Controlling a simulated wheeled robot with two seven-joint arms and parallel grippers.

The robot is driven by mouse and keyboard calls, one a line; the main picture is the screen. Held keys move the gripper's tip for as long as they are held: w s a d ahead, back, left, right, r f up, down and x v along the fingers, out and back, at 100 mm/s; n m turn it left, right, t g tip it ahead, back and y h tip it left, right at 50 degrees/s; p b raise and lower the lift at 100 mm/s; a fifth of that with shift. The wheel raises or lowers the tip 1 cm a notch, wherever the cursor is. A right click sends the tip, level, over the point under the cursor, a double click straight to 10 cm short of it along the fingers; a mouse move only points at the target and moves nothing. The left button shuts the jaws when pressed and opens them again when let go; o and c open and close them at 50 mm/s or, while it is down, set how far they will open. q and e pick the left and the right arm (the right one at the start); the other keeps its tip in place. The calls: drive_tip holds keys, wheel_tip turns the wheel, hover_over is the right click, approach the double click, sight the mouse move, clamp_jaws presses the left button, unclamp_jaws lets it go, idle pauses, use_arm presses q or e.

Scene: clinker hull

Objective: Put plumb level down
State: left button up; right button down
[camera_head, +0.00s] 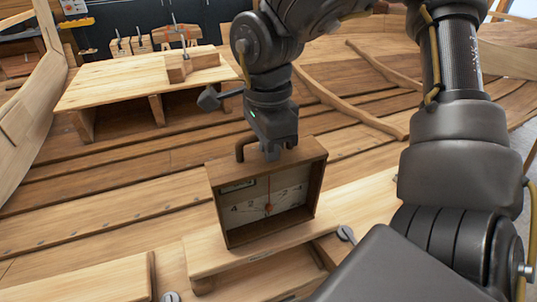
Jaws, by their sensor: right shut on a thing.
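The plumb level is a wooden box (222,194) with an open front, a pale numbered dial inside and a red pointer. It stands upright just over or on a light wooden plank (207,256) in the lower middle; I cannot tell whether it touches. My right gripper (272,152) comes down from above and is shut at the top of the box, by its dark handle (241,148). The fingertips are partly hidden behind the box's top edge. My left gripper is not in view.
A raised wooden bench (120,88) with wood blocks (198,63) stands at the upper left. Hull planks (110,190) with rivets run across the middle, and curved ribs (345,100) lie at the upper right. Clamp ends (346,234) sit near the plank. My right arm covers the right side.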

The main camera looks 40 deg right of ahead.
drive_tip(key=shift+f, duration=0.55)
drive_tip(key=c, duration=1.5)
unclamp_jaws()
drive_tip(key=shift+o, duration=0.2)
wheel_tip(320, 180, up, 13)
drive_tip(key=shift+p, duration=0.8)
drive_tip(key=shift+w+f, duration=0.1)
